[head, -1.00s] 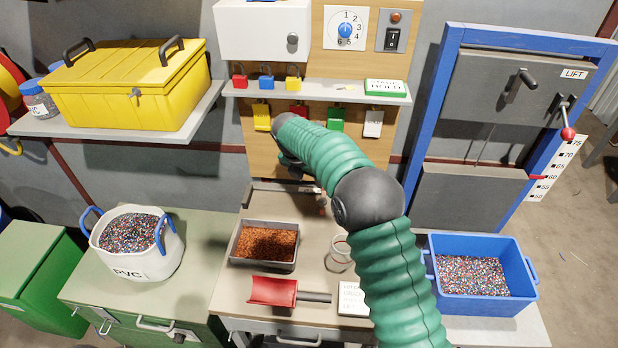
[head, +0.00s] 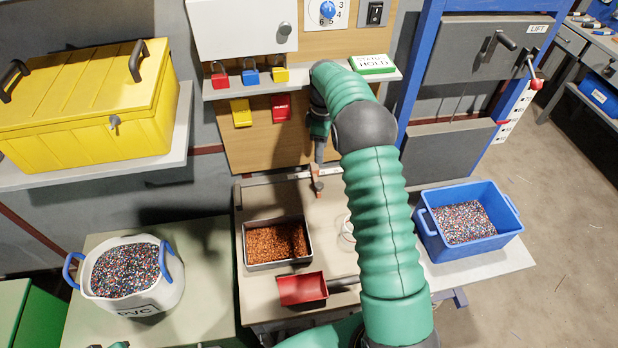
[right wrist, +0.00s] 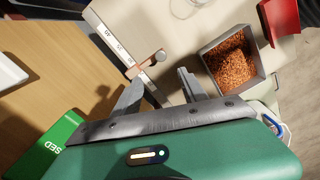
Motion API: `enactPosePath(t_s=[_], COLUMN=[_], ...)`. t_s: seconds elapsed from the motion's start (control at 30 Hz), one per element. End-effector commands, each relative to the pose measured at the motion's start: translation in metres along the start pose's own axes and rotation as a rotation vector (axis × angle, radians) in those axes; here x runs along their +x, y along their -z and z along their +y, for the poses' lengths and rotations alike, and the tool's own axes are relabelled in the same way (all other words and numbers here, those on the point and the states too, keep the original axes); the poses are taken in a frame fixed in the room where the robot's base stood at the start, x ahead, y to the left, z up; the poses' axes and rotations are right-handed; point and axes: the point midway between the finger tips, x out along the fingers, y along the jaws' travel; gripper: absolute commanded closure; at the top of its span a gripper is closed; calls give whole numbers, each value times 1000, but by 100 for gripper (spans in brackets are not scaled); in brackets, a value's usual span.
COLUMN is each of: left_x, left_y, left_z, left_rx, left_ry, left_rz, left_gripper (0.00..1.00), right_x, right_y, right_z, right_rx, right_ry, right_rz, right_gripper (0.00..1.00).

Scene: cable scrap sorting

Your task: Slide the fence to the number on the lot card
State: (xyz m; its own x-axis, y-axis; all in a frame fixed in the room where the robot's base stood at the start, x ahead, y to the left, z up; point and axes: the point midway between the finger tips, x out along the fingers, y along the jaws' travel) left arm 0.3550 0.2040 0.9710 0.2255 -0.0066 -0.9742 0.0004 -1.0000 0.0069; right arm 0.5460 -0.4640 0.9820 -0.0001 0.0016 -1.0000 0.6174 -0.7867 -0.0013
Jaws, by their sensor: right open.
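The fence is a small copper-coloured piece (right wrist: 144,66) with a round grey knob, sitting across a pale numbered rail (right wrist: 108,36) in the right wrist view. In the head view the fence (head: 317,184) stands near the right part of the rail at the back of the bench. My right gripper (right wrist: 160,90) is open and empty, its two fingers spread just short of the fence, with the rail running between them in the picture. In the head view the right gripper (head: 319,150) is above the fence, partly hidden by its arm. The lot card is not visible.
A grey tray of copper granules (head: 277,243) and a red scoop (head: 302,288) lie in front of the rail. A white PVC bucket (head: 130,270) stands left, a blue bin (head: 468,222) right. A shelf with padlocks (head: 300,84) hangs above.

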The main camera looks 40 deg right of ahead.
Motion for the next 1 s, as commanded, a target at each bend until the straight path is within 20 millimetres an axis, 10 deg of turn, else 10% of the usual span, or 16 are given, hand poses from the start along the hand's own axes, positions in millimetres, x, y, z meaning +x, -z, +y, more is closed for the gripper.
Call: enactPosePath(t_s=[0.6,1.0], left_x=[-8,-9], left_y=[2,2], left_z=[0,0], left_rx=[0,1], left_ry=[0,0], left_rz=[0,0], left_gripper=[45,45], right_x=[142,159], right_y=[5,6], right_z=[-5,-4], right_rx=[-8,-9], right_ry=[-3,-6], right_rz=[-9,-8], right_gripper=[50,50])
